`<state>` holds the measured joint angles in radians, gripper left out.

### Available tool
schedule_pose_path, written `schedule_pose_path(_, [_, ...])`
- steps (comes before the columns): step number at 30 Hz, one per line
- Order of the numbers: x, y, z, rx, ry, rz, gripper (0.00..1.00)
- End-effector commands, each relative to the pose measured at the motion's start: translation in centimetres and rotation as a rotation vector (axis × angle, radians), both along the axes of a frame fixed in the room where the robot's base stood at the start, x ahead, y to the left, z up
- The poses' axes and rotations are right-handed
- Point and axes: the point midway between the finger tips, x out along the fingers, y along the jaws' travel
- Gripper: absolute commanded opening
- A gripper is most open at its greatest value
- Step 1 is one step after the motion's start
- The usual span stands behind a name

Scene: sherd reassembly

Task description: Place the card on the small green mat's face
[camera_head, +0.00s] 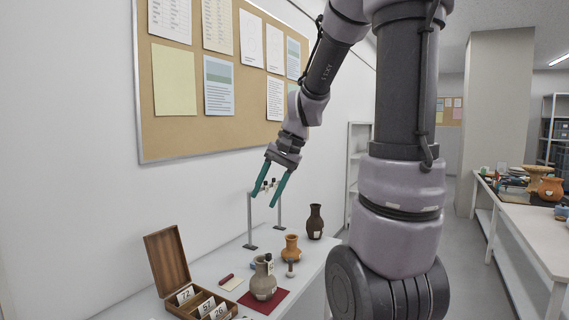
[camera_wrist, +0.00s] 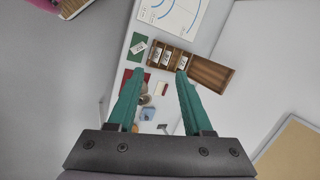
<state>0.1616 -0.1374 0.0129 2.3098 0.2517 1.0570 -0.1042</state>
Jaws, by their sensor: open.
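The small green mat (camera_wrist: 138,48) lies beside the wooden box in the wrist view, with a small white card-like piece on its face. I cannot read its marks. Numbered white cards stand in the box's compartments; the card marked 72 (camera_head: 185,294) shows in the head view, with 57 and 26 nearer the front. Which card the task means, I cannot tell. My gripper (camera_head: 263,200) is open and empty, high above the table; its green fingers also show in the wrist view (camera_wrist: 156,73). The green mat does not show in the head view.
The wooden box (camera_head: 167,262) has its lid up. A grey vase (camera_head: 263,283) stands on a red mat (camera_head: 283,298), near an orange jug (camera_head: 291,250) and a dark vase (camera_head: 315,222). A metal stand (camera_head: 250,225) rises below my gripper. A large sheet (camera_wrist: 172,14) lies beyond the box.

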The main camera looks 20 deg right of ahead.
Motion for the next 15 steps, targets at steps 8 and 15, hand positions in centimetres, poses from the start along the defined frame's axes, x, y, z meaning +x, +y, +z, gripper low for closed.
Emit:
schedule_pose_path(8, [-7.2,0.4,6.6,-0.204,-0.309,0.117,0.5])
schedule_pose_path(15, [-10.6,0.1,8.8,-0.295,-0.468,0.157,0.5])
